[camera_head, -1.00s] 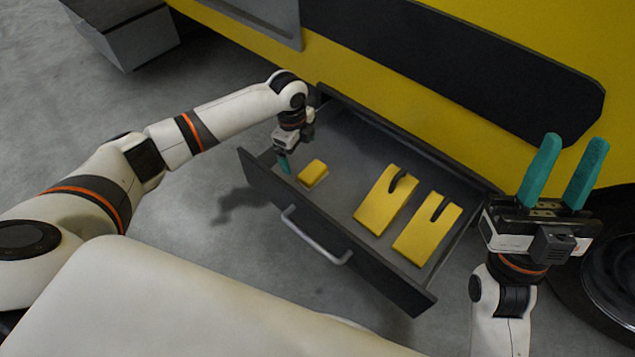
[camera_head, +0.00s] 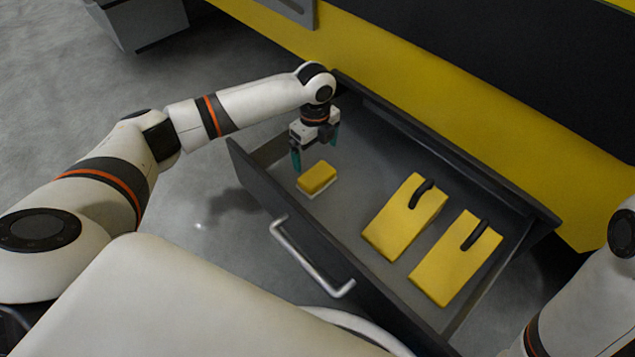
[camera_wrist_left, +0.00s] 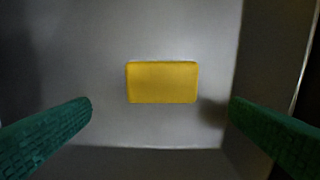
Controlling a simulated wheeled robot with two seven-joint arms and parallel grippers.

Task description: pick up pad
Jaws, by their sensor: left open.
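The pad, a small yellow block with a pale underside (camera_head: 317,177), lies flat in the left part of the open drawer (camera_head: 400,283). In the left wrist view the pad (camera_wrist_left: 162,82) is centred between my two green fingers and apart from both. My left gripper (camera_head: 315,150) is open and empty, pointing down inside the drawer above and just behind the pad. My right arm shows at the lower right, but its gripper is out of the frame.
The drawer has raised dark walls and a grey front handle (camera_head: 308,262). A yellow body (camera_head: 440,95) stands behind it. Bare drawer floor surrounds the pad.

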